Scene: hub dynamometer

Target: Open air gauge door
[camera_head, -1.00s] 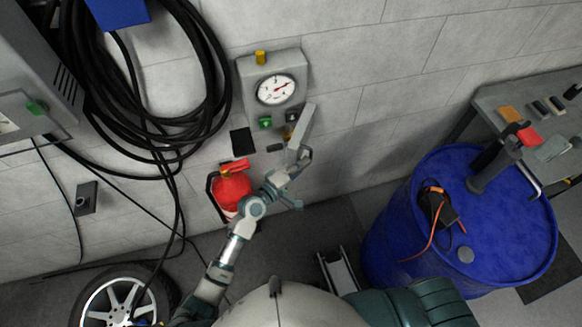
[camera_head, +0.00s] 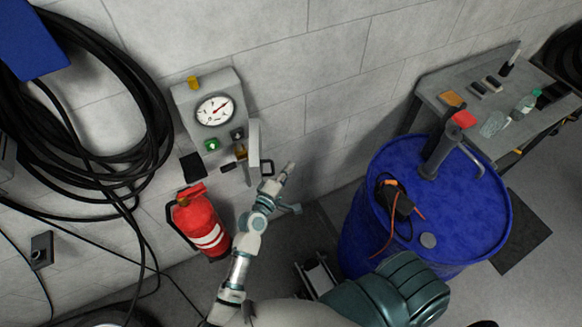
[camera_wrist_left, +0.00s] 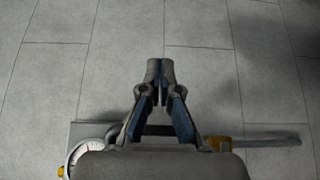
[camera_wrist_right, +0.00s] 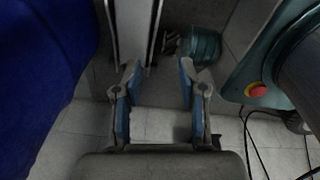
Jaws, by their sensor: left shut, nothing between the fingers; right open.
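The air gauge box (camera_head: 181,97) is on the wall with a white round dial (camera_head: 215,111) and small buttons below it. Its grey door (camera_head: 254,148) stands out from the box at the lower right, swung open and seen nearly edge-on, with a dark handle on its right side. My left gripper (camera_head: 288,172) is shut and empty, just right of and below the door. Contact with the door cannot be told. In the left wrist view its closed fingertips (camera_wrist_left: 160,70) face bare wall, with the dial (camera_wrist_left: 88,153) at lower left. My right gripper (camera_wrist_right: 160,72) is open and empty.
A red fire extinguisher (camera_head: 203,222) stands below the box. Black hose coils (camera_head: 140,100) hang on the left. A blue drum (camera_head: 475,215) with tools stands at right, before a grey bench (camera_head: 440,88). Wall right of the door is clear.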

